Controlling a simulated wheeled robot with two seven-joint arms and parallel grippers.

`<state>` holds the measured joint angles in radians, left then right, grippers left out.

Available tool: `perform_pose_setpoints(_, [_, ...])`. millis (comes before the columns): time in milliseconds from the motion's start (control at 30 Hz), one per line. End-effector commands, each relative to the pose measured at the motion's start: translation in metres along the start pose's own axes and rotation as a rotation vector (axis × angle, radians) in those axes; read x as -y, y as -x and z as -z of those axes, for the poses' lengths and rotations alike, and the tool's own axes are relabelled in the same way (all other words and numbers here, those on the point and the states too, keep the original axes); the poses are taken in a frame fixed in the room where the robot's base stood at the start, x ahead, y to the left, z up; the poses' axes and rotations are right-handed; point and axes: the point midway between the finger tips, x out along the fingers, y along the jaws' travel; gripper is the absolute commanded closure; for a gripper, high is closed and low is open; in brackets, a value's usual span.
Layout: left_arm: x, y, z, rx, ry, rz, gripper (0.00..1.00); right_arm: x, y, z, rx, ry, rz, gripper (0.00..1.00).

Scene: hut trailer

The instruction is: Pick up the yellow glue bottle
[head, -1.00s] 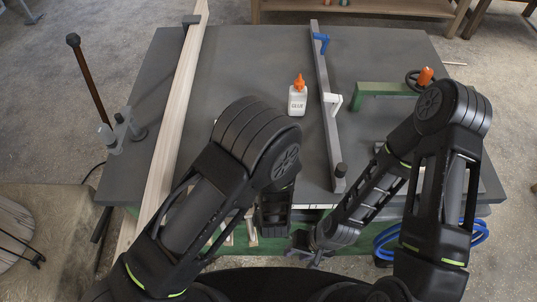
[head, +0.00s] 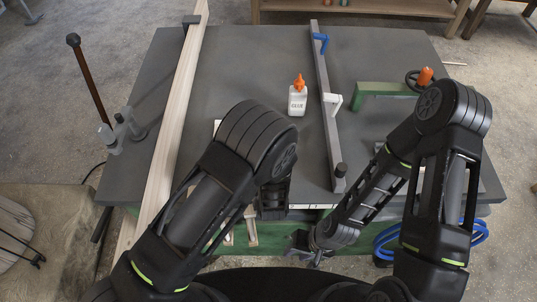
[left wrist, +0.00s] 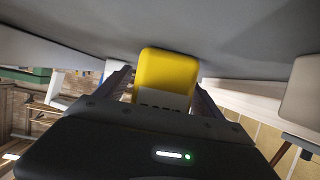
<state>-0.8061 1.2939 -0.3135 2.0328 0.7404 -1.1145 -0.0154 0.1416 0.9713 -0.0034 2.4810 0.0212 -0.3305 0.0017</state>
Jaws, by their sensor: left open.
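A yellow bottle-like object (left wrist: 168,68) with a pale label shows in the left wrist view, between the fingers of my left gripper (left wrist: 160,82). The gripper is open around it, and I cannot tell whether a finger touches it. In the head view my left arm hides this object and the left gripper. A white glue bottle (head: 297,101) with an orange cap stands upright on the table, beyond my left arm. My right gripper (head: 306,254) hangs low near the table's front edge, away from both bottles. It is too small to tell if it is open.
The grey table (head: 240,65) carries a long wooden board (head: 176,120) on the left and a bar clamp (head: 325,100) right of the white bottle. A green tool (head: 385,89) with an orange handle lies at the right. The table's back middle is clear.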

Motion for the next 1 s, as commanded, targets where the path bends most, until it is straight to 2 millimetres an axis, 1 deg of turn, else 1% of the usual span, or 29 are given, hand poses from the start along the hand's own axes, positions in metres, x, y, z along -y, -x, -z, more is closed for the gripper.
perform_pose_setpoints(367, [-0.0002,0.0003,0.0003,-0.001,0.000,0.000,0.22,0.0000,0.0000,0.0000,0.000,0.000,0.000,0.64])
perform_pose_setpoints(400, [-0.0002,0.0003,0.0003,-0.001,0.000,0.000,0.23,0.0000,0.0000,0.0000,0.000,0.000,0.000,0.64])
perform_pose_setpoints(1000, [-0.0002,0.0004,0.0003,-0.001,0.000,0.000,0.73,0.0000,0.0000,0.0000,0.000,0.000,0.000,0.64])
